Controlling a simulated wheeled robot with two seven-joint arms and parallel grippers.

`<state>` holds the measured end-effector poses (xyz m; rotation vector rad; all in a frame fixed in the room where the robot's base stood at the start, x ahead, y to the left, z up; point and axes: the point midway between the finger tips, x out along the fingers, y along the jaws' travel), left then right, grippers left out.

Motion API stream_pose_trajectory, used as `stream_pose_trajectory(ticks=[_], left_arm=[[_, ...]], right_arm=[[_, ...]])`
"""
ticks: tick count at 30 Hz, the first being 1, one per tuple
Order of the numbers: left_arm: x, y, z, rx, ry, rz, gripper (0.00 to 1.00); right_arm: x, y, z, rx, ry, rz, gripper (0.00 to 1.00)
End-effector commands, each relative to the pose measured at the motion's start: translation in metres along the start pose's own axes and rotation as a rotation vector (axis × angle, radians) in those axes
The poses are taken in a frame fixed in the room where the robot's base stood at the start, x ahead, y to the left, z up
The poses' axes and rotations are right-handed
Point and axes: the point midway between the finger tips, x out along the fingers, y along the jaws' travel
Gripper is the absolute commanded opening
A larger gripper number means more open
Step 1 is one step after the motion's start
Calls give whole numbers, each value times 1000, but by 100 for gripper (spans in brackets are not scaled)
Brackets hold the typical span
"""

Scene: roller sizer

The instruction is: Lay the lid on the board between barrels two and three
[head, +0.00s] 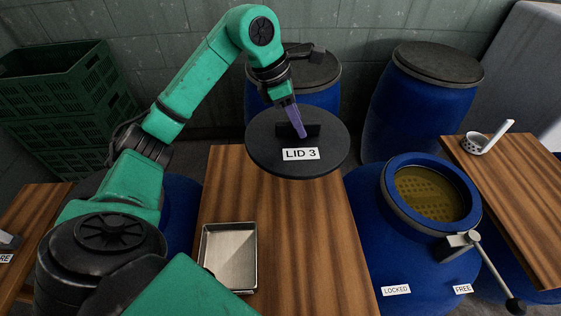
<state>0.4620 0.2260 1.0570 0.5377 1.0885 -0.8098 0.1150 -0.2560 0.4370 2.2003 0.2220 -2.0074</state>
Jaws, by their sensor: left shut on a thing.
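My left gripper (298,124) is shut on the handle of a round black lid (265,150) labelled "LID 3". The lid is held over the far end of a wooden board (285,225); whether it touches the board I cannot tell. To the right of the board stands an open blue barrel (400,245) with a perforated yellowish disc inside. A lever (495,270) on its rim has "LOCKED" and "FREE" labels below it. Part of another blue barrel (181,210) shows left of the board, mostly hidden by my left arm. My right gripper is not in view.
A metal tray (229,255) lies on the near left part of the board. Another board (515,190) at right bears a white ladle (478,143). Closed blue barrels (415,110) stand behind. Green crates (60,90) are stacked at back left.

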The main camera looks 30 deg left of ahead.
Motion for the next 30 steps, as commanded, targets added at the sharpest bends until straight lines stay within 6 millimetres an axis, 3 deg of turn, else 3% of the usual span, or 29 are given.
stream_pose_trajectory(ticks=[6,12,21,29,30], left_arm=[[67,-2,-29,-1,4,-8,0],[114,-1,-47,1,-1,-5,0],[156,-1,-64,3,-1,-3,0],[160,0,-66,5,-1,-1,0],[159,0,-66,4,1,-1,34]], right_arm=[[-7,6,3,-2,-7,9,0],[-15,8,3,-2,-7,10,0],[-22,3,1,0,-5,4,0],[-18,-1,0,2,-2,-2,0],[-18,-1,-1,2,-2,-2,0]])
